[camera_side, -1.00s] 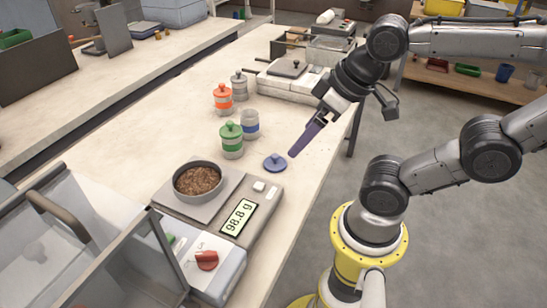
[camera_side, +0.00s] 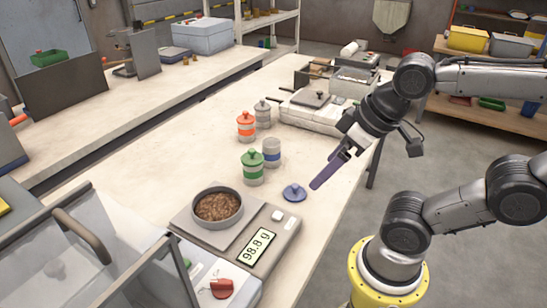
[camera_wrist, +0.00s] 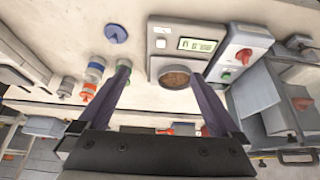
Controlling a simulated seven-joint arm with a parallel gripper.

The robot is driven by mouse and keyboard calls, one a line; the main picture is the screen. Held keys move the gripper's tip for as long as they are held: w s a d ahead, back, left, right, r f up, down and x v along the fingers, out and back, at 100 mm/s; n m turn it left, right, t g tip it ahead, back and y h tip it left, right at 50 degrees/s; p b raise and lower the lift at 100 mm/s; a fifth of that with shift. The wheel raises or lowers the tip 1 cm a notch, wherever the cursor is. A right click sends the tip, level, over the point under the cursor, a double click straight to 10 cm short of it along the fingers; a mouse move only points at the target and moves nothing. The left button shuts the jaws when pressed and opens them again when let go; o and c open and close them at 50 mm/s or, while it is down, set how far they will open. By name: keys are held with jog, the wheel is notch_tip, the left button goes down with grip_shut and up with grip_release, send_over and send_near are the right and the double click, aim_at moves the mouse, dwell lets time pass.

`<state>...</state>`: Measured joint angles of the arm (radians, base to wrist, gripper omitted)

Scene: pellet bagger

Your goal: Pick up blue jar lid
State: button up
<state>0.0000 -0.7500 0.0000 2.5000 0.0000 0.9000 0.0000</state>
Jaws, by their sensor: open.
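The blue jar lid (camera_side: 294,192) lies flat on the bench, knob up, in front of the jars and just beyond the scale's corner. It also shows in the wrist view (camera_wrist: 116,33), near the top and left of centre. My gripper (camera_side: 314,187), with purple fingers, hangs over the bench just right of the lid in the side view. In the wrist view the two fingers (camera_wrist: 163,80) are wide apart with nothing held between them. The blue-banded jar (camera_side: 271,153) stands without a lid behind the green-lidded jar. How high my fingertips are above the bench is hard to tell.
A green-lidded jar (camera_side: 252,167), an orange-lidded jar (camera_side: 246,127) and a grey-lidded jar (camera_side: 262,113) stand close by. A scale (camera_side: 284,235) reading 98.8 g carries a pan of brown pellets (camera_side: 217,206). The bench right of the jars is mostly clear.

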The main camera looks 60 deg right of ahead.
dwell(0.3)
jog(key=c, duration=0.6)
jog(key=shift+o, duration=0.2)
